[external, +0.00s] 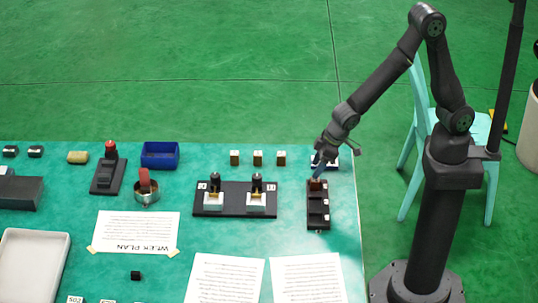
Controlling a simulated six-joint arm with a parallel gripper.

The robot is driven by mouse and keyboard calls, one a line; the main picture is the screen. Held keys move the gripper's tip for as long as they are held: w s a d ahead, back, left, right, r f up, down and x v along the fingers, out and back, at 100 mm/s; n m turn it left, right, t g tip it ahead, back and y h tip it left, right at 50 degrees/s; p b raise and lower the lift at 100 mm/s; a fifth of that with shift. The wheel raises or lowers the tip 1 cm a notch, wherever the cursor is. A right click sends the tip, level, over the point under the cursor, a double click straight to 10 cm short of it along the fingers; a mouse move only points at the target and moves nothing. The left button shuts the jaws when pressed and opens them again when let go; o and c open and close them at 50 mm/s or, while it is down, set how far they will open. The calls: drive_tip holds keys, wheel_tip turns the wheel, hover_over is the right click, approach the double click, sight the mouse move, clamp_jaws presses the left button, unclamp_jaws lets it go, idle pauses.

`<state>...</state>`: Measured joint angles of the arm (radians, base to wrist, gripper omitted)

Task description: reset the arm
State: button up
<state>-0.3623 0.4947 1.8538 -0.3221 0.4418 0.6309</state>
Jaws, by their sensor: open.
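My gripper (319,166) points down at the right end of the teal table (230,290), over the far end of a black compartment tray (318,224). Its jaws are open. A small brown block (316,184) sits in the tray's far compartment, just below the fingertips. I cannot tell whether the fingers touch it. A dark item with a white face (331,162) is partly hidden behind the gripper. My arm reaches from its base at the right, with the elbow high.
Left of the tray stands a black two-station fixture (235,210). Three small blocks (258,158) stand behind it. Further left are a blue bin (160,155), a metal cup (147,194) and a red-topped device (108,175). Printed sheets (307,278) lie in front. A chair (420,120) stands behind my arm.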

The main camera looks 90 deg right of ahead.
drive_tip(key=shift+r, duration=1)
